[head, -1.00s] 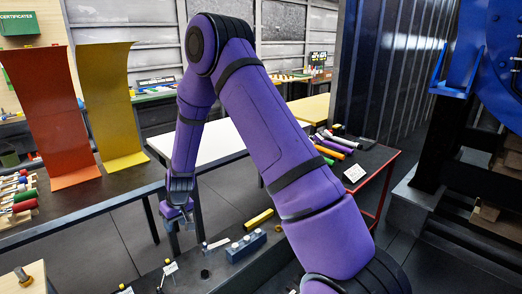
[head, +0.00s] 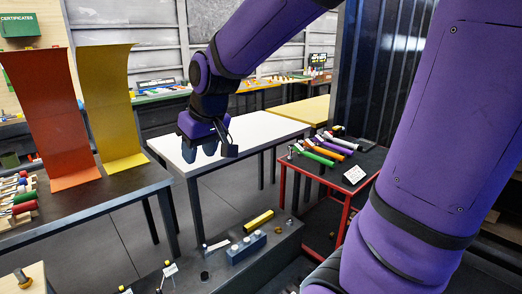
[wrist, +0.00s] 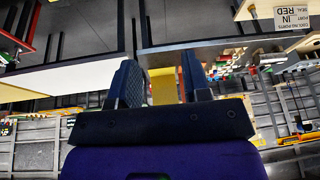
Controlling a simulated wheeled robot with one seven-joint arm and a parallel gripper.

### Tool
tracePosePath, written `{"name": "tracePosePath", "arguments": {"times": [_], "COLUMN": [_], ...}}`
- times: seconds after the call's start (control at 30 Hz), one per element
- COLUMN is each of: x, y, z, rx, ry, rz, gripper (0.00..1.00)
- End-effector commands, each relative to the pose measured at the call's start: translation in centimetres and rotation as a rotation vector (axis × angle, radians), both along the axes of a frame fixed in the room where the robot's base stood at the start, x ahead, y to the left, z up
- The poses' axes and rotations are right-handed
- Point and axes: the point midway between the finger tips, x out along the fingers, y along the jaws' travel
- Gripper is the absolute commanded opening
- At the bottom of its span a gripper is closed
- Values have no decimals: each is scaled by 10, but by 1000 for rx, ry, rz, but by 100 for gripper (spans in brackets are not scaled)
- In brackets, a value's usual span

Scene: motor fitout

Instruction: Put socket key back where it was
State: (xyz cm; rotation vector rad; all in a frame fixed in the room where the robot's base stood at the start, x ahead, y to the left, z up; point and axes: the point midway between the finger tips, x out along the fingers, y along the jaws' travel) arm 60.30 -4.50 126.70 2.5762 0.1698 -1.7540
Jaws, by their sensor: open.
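My gripper (head: 203,145) hangs in the air in front of the white table, with its fingers pointing down. In the wrist view its two dark fingers (wrist: 160,85) are apart with nothing held between them. Several tools with coloured handles (head: 322,155) lie side by side on the dark top of the red-framed table (head: 372,162), to the right of my gripper and apart from it. I cannot tell which thing is the socket key.
A low dark bench holds a blue block (head: 246,247) with pale round tops, a yellow bar (head: 259,221) and small parts. The white table (head: 255,129) looks bare. An orange sheet (head: 45,120) and a yellow sheet (head: 107,105) stand on the left table. My arm covers the right side.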

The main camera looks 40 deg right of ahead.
Motion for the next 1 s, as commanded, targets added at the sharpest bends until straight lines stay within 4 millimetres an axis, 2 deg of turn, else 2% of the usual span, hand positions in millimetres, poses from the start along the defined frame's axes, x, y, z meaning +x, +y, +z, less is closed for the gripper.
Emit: {"name": "tracePosePath", "arguments": {"times": [0.03, 0.2, 0.4, 0.5, 0.7, 1.0], "x": [-17, -69, -128, -150, -171, -173], "y": [-2, -8, -16, -20, -23, -23], "z": [11, 34, 48, 50, 50, 49], "rx": [-5, -18, -29, -33, -37, -37], "ry": [-16, -41, -68, -78, -86, -86], "rz": [-6, -33, -70, -86, -103, -105], "gripper": [44, 44, 44, 44, 44, 44]}}
